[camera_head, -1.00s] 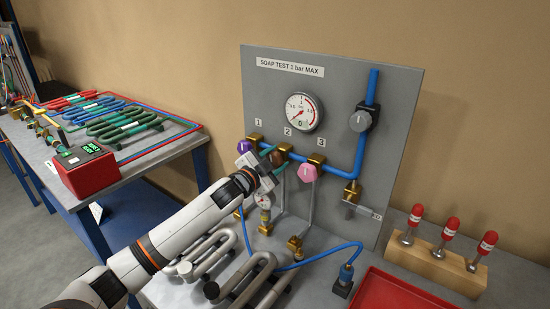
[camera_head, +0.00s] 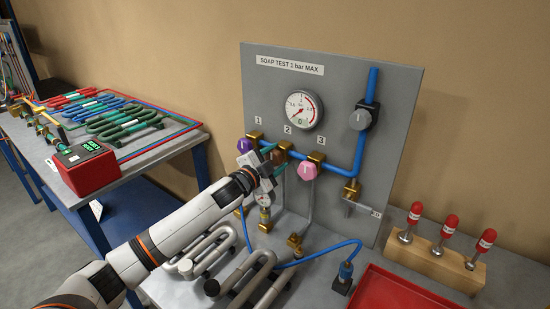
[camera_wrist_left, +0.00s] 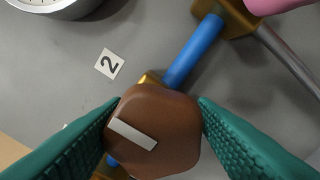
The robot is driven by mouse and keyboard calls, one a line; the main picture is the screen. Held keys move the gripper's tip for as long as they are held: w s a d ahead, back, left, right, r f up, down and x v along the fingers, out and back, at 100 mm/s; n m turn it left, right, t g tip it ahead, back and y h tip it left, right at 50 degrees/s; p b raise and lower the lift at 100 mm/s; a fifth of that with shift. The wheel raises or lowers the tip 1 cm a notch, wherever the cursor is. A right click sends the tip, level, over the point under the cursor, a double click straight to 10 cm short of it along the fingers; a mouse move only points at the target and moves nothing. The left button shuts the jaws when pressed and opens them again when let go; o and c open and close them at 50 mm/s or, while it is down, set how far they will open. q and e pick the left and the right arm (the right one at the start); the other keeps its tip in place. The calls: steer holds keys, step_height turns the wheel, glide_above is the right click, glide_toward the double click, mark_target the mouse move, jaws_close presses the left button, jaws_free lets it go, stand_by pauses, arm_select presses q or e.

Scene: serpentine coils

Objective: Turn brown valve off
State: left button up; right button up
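The brown valve (camera_wrist_left: 160,135) is a rounded brown knob with a pale bar mark, under label 2 on the grey panel (camera_head: 340,80). In the left wrist view it sits between the two green fingers of my left gripper (camera_wrist_left: 155,125), one finger on each side, touching or nearly touching its edges. In the head view my left gripper (camera_head: 268,158) is at the panel and mostly hides the brown knob. The pale bar is tilted in the wrist view. My right gripper is not in view.
A purple knob (camera_head: 243,153) at 1 and a pink knob (camera_head: 306,169) at 3 flank the brown one closely. Metal coils (camera_head: 255,280) and a red tray (camera_head: 395,290) lie below.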

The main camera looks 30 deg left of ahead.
arm_select(q)
steer(key=shift+o, duration=1.4)
steer(key=shift+r, duration=0.1)
steer(key=shift+s, duration=0.1)
steer(key=shift+s+a, duration=0.1)
steer(key=shift+s, duration=0.25)
steer(key=s+a+b, duration=0.1)
steer(key=s+b, duration=0.3)
steer(key=s, duration=0.7)
steer(key=shift+a, duration=0.25)
